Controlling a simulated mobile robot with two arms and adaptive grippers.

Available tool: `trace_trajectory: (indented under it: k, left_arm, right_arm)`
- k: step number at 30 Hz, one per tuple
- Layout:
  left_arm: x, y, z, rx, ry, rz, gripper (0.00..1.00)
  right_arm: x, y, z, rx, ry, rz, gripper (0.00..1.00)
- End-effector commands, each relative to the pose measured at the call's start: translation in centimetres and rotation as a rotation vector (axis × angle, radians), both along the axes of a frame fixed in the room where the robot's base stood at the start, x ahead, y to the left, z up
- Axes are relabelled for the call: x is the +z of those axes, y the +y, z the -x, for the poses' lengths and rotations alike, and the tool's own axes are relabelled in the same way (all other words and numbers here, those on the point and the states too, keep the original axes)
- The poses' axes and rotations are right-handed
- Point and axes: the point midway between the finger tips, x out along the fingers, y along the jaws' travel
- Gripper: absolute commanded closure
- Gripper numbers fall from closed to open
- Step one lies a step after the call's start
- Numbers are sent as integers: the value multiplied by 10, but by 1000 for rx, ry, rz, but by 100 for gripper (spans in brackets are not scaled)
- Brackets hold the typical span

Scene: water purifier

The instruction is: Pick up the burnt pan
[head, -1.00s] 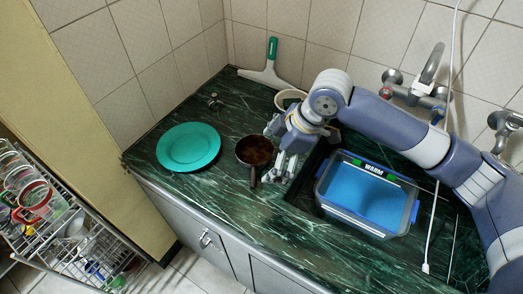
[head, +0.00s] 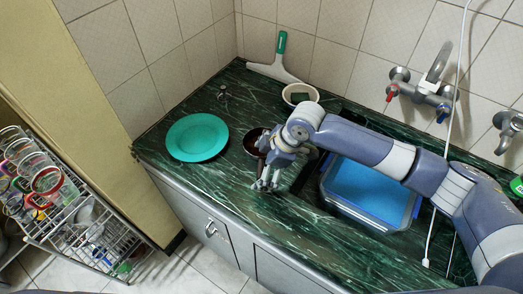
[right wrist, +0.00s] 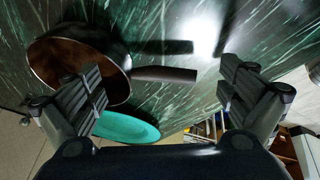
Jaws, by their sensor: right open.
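The burnt pan (head: 250,142) is a small dark pan with a brown, stained inside, on the green marble counter. In the head view my right gripper and forearm hide most of it. In the right wrist view the pan (right wrist: 62,68) is at the upper left, and its dark handle (right wrist: 165,74) reaches into the space between my fingers. My right gripper (head: 267,184) points down at the handle side of the pan. Its fingers (right wrist: 163,80) are wide apart, with nothing gripped. My left gripper is not in view.
A teal plate (head: 197,137) lies left of the pan. A blue-filled tub (head: 365,190) sits in the sink to the right. Behind are a white bowl (head: 300,91) and a squeegee (head: 275,68). A dish rack (head: 95,235) stands at the lower left.

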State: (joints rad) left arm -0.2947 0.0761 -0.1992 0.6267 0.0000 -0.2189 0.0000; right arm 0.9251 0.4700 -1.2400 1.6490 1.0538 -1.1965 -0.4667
Motion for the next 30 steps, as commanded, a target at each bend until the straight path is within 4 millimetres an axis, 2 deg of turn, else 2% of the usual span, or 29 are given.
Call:
trace_trajectory:
  k: [1, 9, 22, 30]
  left_arm:
    - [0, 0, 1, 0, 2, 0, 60]
    - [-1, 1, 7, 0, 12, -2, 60]
    - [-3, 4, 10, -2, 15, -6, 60]
    - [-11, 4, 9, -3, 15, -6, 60]
  right_arm:
    - [0, 0, 0, 0, 0, 0, 2]
    - [0, 0, 0, 0, 0, 0, 63]
    - [5, 0, 0, 0, -1, -1, 63]
    - [36, 0, -1, 1, -5, -3, 63]
